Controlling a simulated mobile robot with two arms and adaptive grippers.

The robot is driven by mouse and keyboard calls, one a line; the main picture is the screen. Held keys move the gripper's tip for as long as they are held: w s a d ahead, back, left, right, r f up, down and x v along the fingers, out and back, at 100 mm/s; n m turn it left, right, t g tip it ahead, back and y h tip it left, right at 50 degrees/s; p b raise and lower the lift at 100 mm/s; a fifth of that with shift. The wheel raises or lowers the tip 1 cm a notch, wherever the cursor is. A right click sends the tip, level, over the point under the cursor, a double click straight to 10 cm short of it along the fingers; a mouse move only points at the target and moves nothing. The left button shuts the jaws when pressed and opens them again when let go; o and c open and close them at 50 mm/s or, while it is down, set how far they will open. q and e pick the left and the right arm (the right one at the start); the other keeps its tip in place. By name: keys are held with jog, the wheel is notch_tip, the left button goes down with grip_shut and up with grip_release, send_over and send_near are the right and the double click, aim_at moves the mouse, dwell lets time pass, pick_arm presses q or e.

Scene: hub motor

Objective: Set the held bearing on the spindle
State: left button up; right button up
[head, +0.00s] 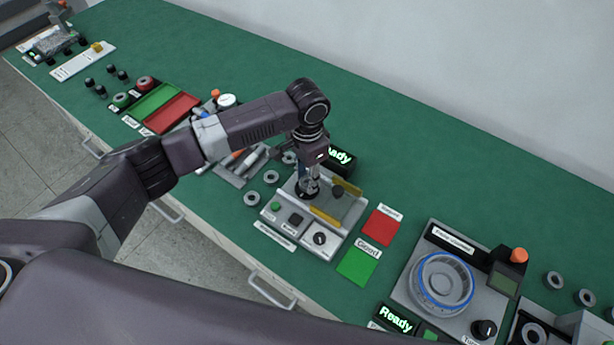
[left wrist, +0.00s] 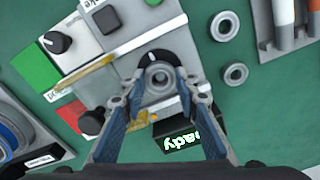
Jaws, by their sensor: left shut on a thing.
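My left gripper (head: 308,187) points down over the grey station (head: 335,243) in the middle of the bench. In the left wrist view the left gripper (left wrist: 160,88) is shut on a small grey ring-shaped bearing (left wrist: 158,76), held between the blue-padded fingertips. The black round seat of the spindle (left wrist: 151,57) shows just behind the bearing. The bearing overlaps the seat in this view; I cannot tell whether it touches the spindle. The fingers hide most of the spot in the head view. My right gripper is not in view.
Loose bearings (head: 251,198) lie left of the station. Yellow bars (head: 324,215) and a dark knob (head: 337,192) stand close to the gripper. A red pad (head: 382,226) and a green pad (head: 357,266) lie to the right. A lit display (head: 341,157) stands behind.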

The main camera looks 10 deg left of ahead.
pick_arm(q)
jog(key=shift+f, duration=0.45)
dwell(0.3)
jog(key=o, duration=1.2)
jog(key=shift+o, duration=0.3)
jog(key=o, duration=0.4)
jog(key=shift+c, duration=0.2)
jog(key=shift+d, duration=0.1)
jog(key=shift+r+p, duration=3.55)
jog(key=shift+p, duration=0.45)
jog(key=shift+s+f, duration=0.15)
